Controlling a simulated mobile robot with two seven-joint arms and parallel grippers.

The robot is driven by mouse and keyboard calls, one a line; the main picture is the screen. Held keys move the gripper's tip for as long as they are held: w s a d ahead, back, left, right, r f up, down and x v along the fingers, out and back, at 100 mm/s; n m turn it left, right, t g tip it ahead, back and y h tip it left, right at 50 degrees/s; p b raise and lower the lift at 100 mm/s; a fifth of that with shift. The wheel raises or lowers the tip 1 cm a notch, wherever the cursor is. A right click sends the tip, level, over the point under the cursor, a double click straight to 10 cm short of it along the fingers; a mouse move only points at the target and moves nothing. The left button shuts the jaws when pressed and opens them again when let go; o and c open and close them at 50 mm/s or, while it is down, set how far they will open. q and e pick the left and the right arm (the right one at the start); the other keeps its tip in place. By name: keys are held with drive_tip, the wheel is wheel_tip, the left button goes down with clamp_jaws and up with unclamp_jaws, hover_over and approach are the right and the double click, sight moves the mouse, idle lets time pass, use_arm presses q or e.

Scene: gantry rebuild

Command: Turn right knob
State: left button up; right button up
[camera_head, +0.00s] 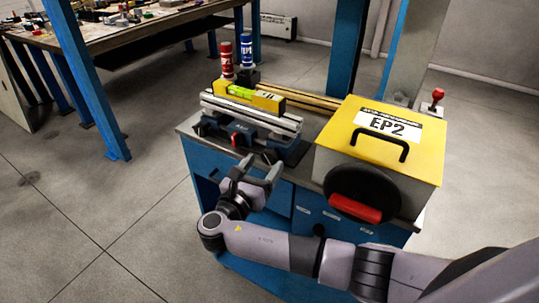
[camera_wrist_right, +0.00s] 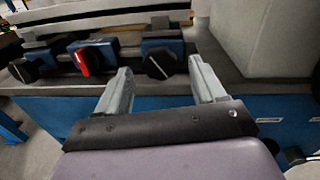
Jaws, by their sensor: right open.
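The right knob (camera_wrist_right: 160,64) is a black round knob with a light line across its face, on the blue front of the clamp-like device (camera_head: 250,118). It also shows small in the head view (camera_head: 269,156). My right gripper (camera_head: 259,170) is open and empty in front of the device. In the right wrist view, its two fingers (camera_wrist_right: 160,70) stand apart on either side of the right knob, seemingly still short of it; contact cannot be told. My left gripper is not in view.
A red handle (camera_wrist_right: 82,61) and a left black knob (camera_wrist_right: 22,70) sit left of the right knob. A yellow-topped EP2 box (camera_head: 425,160) stands close on the right of the bench.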

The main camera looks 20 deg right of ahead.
sight(268, 159)
drive_tip(key=shift+x, duration=1.9)
drive_tip(key=c, duration=1.1)
drive_tip(key=shift+o, duration=0.3)
drive_tip(key=shift+m+b, duration=0.3)
drive_tip(key=shift+m, duration=1.1)
drive_tip(key=o, duration=1)
drive_tip(key=shift+o, duration=0.2)
drive_tip(key=v, duration=0.7)
